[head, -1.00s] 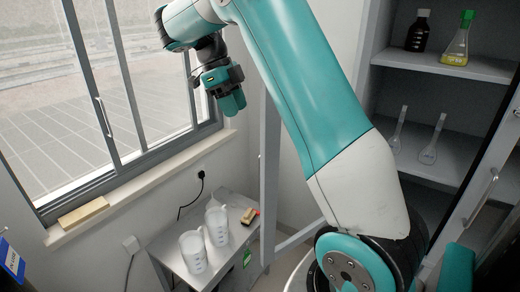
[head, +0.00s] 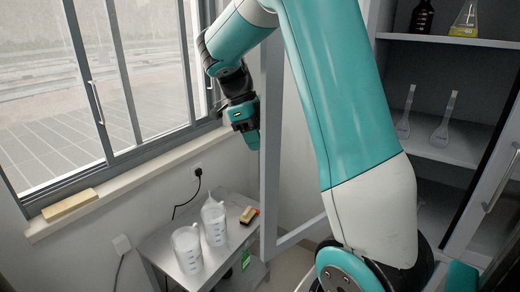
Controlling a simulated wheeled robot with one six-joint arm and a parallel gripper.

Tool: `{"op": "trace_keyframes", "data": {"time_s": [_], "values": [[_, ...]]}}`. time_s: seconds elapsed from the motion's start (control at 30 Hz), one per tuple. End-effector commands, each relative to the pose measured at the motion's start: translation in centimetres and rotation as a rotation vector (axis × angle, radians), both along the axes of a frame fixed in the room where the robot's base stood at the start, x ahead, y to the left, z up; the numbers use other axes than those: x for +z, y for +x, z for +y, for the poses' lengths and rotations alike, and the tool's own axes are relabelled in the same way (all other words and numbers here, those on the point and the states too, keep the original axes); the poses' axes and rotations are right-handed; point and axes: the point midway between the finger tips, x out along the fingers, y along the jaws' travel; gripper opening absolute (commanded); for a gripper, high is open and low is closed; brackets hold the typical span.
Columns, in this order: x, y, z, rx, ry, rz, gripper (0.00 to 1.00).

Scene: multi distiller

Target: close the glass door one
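A grey-framed glass door of the cabinet stands open in the middle, with its upright edge bar (head: 271,160) and lower rail (head: 305,231) in view. My arm hides part of it. A second glass door (head: 489,205) with a metal handle stands open at the far right. No marking shows which one is door one. My gripper (head: 252,138) points down just left of the middle door's edge bar in the picture; I cannot tell whether it touches. Its teal fingers overlap in this view, so their opening is unclear. I see nothing held.
The cabinet shelves (head: 455,145) hold flasks and a dark bottle (head: 423,16). A small metal table (head: 160,245) with two jugs and a wooden-handled item (head: 249,215) stands below my gripper. A window sill (head: 140,188) with a wooden block (head: 70,205) runs at left.

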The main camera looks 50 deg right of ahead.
Motion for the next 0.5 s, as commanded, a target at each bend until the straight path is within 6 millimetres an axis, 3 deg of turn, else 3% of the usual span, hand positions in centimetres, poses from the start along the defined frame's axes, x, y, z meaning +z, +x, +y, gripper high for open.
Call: {"op": "trace_keyframes", "data": {"time_s": [0.43, 0.5], "values": [[-1.05, -0.41, -0.11, 0.0, 0.001, -0.002, 0.38], [-1.04, -0.41, -0.1, 0.0, 0.001, -0.002, 0.22]]}}
